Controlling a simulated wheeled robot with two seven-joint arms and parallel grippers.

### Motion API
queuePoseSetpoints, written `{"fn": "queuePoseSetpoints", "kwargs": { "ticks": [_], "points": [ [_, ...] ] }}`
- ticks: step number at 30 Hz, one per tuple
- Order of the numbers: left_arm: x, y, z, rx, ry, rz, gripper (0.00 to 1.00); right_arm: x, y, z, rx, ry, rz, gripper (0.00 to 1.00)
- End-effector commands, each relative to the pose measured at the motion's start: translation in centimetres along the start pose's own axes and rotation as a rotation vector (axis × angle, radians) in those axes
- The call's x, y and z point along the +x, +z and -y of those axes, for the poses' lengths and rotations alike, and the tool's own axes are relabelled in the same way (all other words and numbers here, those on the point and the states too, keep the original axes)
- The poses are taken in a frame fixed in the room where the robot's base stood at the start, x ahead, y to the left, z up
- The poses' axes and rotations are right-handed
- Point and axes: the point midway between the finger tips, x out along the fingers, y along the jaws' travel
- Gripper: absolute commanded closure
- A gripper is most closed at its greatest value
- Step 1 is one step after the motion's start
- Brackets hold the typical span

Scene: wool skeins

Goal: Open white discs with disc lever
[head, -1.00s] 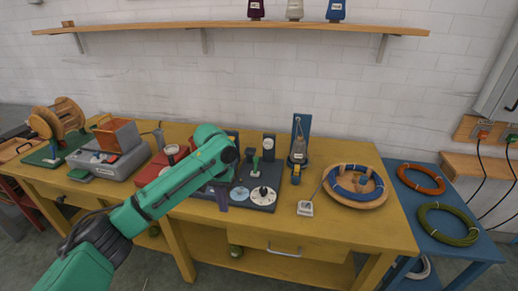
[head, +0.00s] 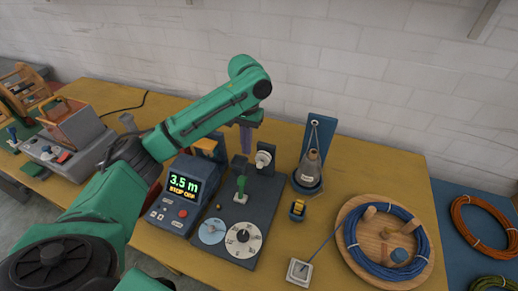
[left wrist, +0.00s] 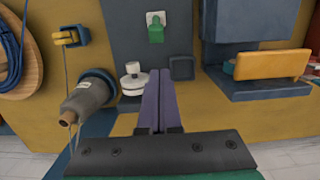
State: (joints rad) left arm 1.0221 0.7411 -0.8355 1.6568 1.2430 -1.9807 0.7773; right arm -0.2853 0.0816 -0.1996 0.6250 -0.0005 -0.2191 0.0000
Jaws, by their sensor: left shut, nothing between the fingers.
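White discs (head: 264,158) sit on a post at the back right of a dark base plate (head: 243,262); they also show in the left wrist view (left wrist: 134,80). A small green lever (head: 241,187) stands upright mid-plate and shows in the left wrist view (left wrist: 156,28). My left gripper (head: 245,150) points down, its purple fingers shut and empty. In the left wrist view its fingertips (left wrist: 160,73) appear close beside the white discs; I cannot tell whether they touch. My right gripper is out of view.
A display unit (head: 181,196) reading 3.5 m stands left of the plate. A grey cone (head: 309,168) on a blue stand and a yellow guide (head: 297,208) stand right. Two round dials (head: 243,240) lie on the plate's front.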

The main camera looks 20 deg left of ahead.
Motion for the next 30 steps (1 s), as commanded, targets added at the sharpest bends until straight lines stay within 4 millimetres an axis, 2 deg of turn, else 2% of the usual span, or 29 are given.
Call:
{"fn": "queuePoseSetpoints", "kwargs": {
  "ticks": [4, 9, 13, 17, 21, 25, 30],
  "points": [
    [0.0, 0.0, 0.0, 0.0, 0.0, 0.0, 1.0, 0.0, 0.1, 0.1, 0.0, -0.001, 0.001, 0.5],
    [0.0, 0.0, 0.0, 0.0, 0.0, 0.0, 1.0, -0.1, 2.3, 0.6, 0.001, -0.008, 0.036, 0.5],
    [0.6, 0.0, 0.0, -0.001, 0.0, 0.0, 1.0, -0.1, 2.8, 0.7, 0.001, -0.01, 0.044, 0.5],
    [2.6, 0.1, 0.1, -0.001, -0.003, 0.003, 1.0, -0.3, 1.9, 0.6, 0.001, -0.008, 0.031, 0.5],
    [5.6, 0.1, 0.1, -0.001, -0.002, 0.003, 1.0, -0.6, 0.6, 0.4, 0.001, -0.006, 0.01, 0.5],
    [8.1, 0.1, 0.1, 0.0, -0.002, 0.003, 1.0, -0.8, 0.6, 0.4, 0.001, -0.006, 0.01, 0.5],
    [9.8, 0.1, 0.0, 0.001, -0.001, 0.001, 1.0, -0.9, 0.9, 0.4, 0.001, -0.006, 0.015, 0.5]
  ]
}}
